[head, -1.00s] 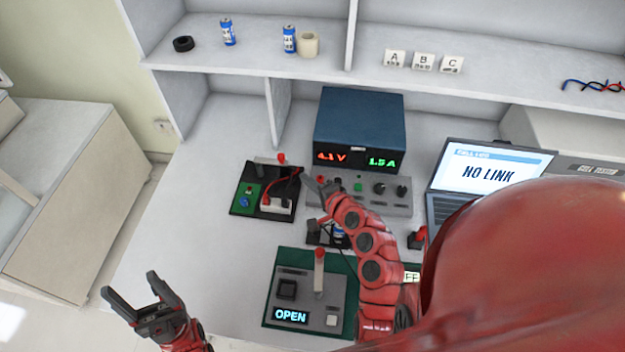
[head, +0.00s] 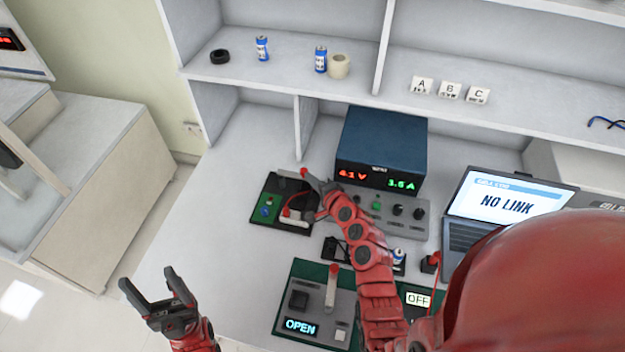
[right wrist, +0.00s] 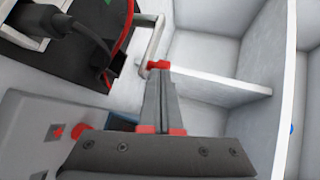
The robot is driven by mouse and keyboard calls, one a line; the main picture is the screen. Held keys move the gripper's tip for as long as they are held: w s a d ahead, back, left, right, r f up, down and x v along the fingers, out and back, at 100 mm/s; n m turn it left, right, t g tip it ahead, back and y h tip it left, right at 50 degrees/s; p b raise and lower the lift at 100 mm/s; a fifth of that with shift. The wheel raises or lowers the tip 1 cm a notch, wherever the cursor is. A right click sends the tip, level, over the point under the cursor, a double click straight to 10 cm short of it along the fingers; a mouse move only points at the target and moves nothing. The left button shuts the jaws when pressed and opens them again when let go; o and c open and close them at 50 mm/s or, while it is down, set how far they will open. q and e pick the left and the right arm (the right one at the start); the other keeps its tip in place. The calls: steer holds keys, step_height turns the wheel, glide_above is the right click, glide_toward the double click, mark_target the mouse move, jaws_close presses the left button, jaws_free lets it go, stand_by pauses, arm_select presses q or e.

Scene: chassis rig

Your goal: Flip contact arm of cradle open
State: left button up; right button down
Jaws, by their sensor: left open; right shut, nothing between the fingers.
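The cradle appears to be the black board (head: 262,228) with a green pad and a pale block, left of the power supply. Its contact arm is a pale metal bar with a red tip (head: 304,172) along the board's far edge. In the right wrist view the bent rod (right wrist: 150,40) ends in a red tip (right wrist: 158,65). My right gripper (head: 320,184) is shut and empty, its fingertips right at that red tip; whether they touch it I cannot tell. The fingers hide part of the board's right side. My left gripper (head: 150,288) is open and empty, off the table's left front.
The power supply (head: 380,150) and a grey control box (head: 405,215) stand right of the cradle. A green-based panel with an upright red-knobbed lever (head: 333,290) reads OPEN in front. A shelf divider (right wrist: 215,85) rises behind. The table's left part is clear.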

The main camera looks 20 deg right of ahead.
steer(key=w+d+n+g+y+b, duration=0.1)
steer(key=w+d+n+y+b, duration=0.2)
steer(key=b, duration=0.9)
steer(key=shift+w+d+g+y, duration=0.3)
steer(key=shift+w+d, duration=0.15)
steer(key=shift+w, duration=1.3)
